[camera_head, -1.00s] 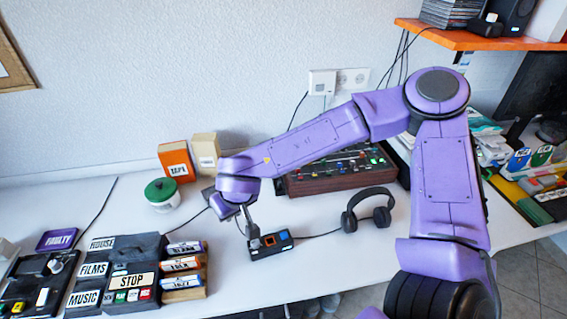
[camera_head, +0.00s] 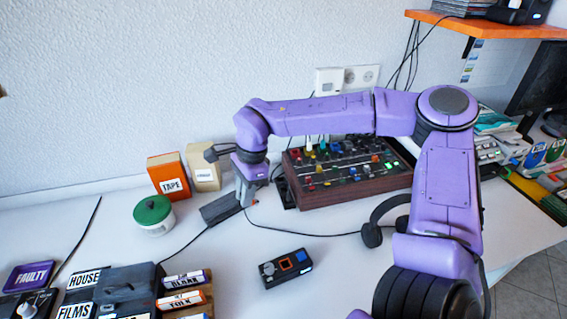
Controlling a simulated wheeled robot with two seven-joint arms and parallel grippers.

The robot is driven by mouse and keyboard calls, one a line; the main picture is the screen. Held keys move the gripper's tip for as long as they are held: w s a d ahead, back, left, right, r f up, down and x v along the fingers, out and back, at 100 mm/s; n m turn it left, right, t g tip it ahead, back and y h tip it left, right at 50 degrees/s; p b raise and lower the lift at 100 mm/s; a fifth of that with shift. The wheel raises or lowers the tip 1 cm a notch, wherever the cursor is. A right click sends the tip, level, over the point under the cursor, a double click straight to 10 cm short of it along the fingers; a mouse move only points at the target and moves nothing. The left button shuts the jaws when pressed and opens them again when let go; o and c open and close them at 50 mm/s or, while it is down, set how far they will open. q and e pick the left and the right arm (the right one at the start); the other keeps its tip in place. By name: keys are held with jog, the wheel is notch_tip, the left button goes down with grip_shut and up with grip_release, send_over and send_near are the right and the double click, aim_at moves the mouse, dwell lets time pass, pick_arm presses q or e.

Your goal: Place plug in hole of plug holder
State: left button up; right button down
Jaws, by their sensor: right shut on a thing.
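My right gripper (camera_head: 246,201) is shut, pointing down, low above the table near the middle. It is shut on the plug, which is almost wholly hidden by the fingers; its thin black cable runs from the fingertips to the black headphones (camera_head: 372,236). A dark grey block (camera_head: 216,210), seemingly the plug holder, lies just left of the fingertips. Its hole cannot be made out, and I cannot tell whether the plug touches it. My left gripper is not in view.
A small black device (camera_head: 285,268) lies in front of the gripper. A mixer (camera_head: 350,172) stands behind right. A green-lidded jar (camera_head: 153,214), an orange TAPE box (camera_head: 170,175) and a cream box (camera_head: 203,167) stand left. Cartridges (camera_head: 183,298) sit front left.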

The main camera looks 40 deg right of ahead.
jog(key=w+d+f+m+t+y+b, duration=0.1)
jog(key=w+f+m+t, duration=0.1)
jog(key=m, duration=0.2)
jog(key=m+t+h+b, duration=0.4)
jog(key=m+h+b, duration=0.3)
jog(key=m+h, duration=1.25)
send_over(279, 187)
notch_tip(279, 187, down, 8)
jog(key=m+y, duration=0.4)
notch_tip(279, 187, down, 3)
jog(key=shift+r, duration=0.1)
jog(key=c, duration=1.5)
grip_release()
jog(key=shift+m, duration=0.25)
jog(key=shift+o, duration=0.7)
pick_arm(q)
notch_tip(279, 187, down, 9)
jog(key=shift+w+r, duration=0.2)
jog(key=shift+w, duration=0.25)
